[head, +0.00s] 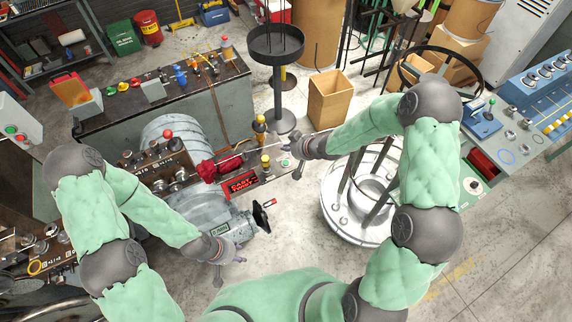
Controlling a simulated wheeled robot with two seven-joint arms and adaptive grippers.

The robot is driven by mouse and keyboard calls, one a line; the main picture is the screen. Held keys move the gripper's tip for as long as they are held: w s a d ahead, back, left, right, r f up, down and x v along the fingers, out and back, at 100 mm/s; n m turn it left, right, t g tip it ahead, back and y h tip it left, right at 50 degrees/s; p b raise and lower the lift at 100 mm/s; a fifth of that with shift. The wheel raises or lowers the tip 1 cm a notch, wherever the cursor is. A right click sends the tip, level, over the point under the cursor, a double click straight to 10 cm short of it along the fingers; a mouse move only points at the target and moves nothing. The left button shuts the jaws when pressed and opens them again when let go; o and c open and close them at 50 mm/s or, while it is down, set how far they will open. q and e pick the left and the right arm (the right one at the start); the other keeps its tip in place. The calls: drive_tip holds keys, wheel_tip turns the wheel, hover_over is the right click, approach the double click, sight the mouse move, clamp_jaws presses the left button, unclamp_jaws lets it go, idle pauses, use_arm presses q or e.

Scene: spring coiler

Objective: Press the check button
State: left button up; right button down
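Which control is the check button I cannot tell, as no label for it is readable. A control box (17,122) at the left edge carries a green and a red button. My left gripper (229,271) is open and empty, low in front of the grey coiler machine (205,212). My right gripper (291,160) is open at the right end of the machine, near the red sign and yellow-topped posts. Neither gripper is near those two buttons.
A round white turntable (343,222) with dark uprights stands right of centre, partly behind my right arm. A panel with several knobs (168,182) is on the machine. A cardboard box (329,98) and a black stand (276,45) are behind. The floor at lower right is clear.

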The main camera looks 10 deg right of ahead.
drive_tip(key=b, duration=0.4)
hover_over(288, 163)
wheel_tip(288, 163, down, 5)
drive_tip(key=shift+a+f, duration=0.1)
drive_tip(key=shift+f+b, duration=0.4)
drive_tip(key=shift+f, duration=0.15)
drive_tip(key=shift+f, duration=0.1)
idle(0.6)
drive_tip(key=shift+f, duration=0.3)
drive_tip(key=shift+f+b, duration=0.4)
drive_tip(key=shift+b, duration=0.1)
idle(0.6)
drive_tip(key=shift+r, duration=0.1)
drive_tip(key=shift+r+p, duration=0.7)
drive_tip(key=shift+p, duration=0.1)
drive_tip(key=shift+r, duration=0.1)
